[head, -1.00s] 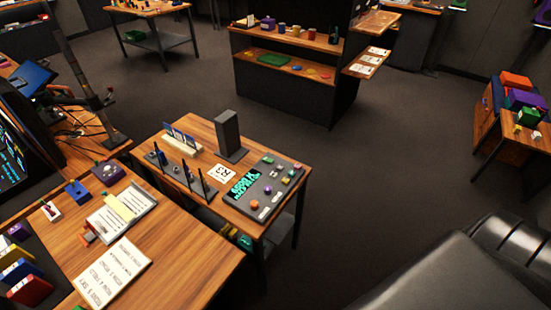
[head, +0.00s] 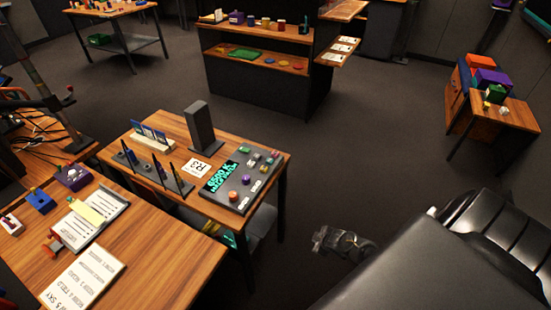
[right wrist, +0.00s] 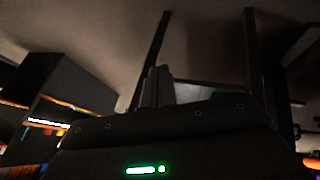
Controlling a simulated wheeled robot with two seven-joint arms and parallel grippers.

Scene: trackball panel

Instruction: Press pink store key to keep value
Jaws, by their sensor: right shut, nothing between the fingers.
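The dark trackball panel (head: 244,181) lies on the right part of the small wooden table in the head view. It carries a lit cyan display (head: 220,176), an orange round control (head: 233,196), a purple one (head: 246,179) and several small coloured keys towards its far right corner. The keys are too small to tell surely which is the pink store key. My right gripper (head: 321,240) shows beyond the table's right side, over the floor, apart from the panel. In the right wrist view its fingers (right wrist: 154,88) are shut and empty. My left gripper is out of view.
A dark upright block (head: 200,127), a white card (head: 196,168) and thin upright posts stand beside the panel. A larger wooden table (head: 160,255) with papers is at the near left. Open floor lies right of the small table.

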